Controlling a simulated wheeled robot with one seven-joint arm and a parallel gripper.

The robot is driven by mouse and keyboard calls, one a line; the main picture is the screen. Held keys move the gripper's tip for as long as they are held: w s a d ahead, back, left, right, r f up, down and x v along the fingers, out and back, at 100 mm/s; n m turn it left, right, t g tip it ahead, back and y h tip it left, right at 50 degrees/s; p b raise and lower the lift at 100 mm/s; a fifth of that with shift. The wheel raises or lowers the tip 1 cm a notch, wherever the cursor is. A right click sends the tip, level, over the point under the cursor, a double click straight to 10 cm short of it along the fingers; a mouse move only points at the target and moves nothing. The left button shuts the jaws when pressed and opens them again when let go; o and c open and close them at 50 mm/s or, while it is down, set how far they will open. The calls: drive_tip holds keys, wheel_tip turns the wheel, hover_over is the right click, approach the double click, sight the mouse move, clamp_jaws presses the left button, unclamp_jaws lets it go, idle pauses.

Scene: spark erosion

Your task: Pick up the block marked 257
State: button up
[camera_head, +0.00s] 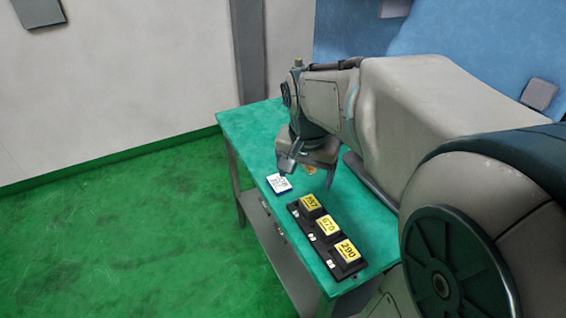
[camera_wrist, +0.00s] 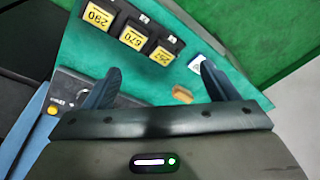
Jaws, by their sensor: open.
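The block marked 257 (camera_head: 310,203) has a yellow label and sits in the far end slot of a black rack (camera_head: 334,262) on the green table. In the wrist view this block (camera_wrist: 163,56) is just beyond the space between my fingertips, nearest my gripper of the three blocks. The block marked 670 (camera_head: 326,226) is in the middle slot and the block marked 290 (camera_head: 347,250) at the near end. My gripper (camera_head: 297,163) is open and empty over the table, past the rack's 257 end. Its two fingers show apart in the wrist view (camera_wrist: 160,70).
A white and blue card (camera_head: 278,183) lies left of the rack's far end. A small tan piece (camera_wrist: 182,95) lies below my gripper. A dark device with a yellow button (camera_wrist: 53,110) is at the left in the wrist view. The table's (camera_head: 237,125) far left corner is bare.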

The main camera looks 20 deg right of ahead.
drive_tip(key=w+d+f+m+g+b, duration=0.2)
drive_tip(key=w+d+f+m+b, duration=0.3)
drive_tip(key=w+f+m, duration=0.5)
drive_tip(key=n+p, duration=0.2)
hover_over(310, 202)
drive_tip(key=shift+y, duration=0.4)
wheel_tip(310, 202, down, 7)
drive_tip(key=shift+a+f, duration=0.1)
drive_tip(key=shift+f, duration=0.05)
drive_tip(key=shift+s+f+p, duration=0.1)
drive_tip(key=shift+f+p, duration=0.2)
drive_tip(key=shift+f, duration=2.4)
drive_tip(key=c, duration=1.3)
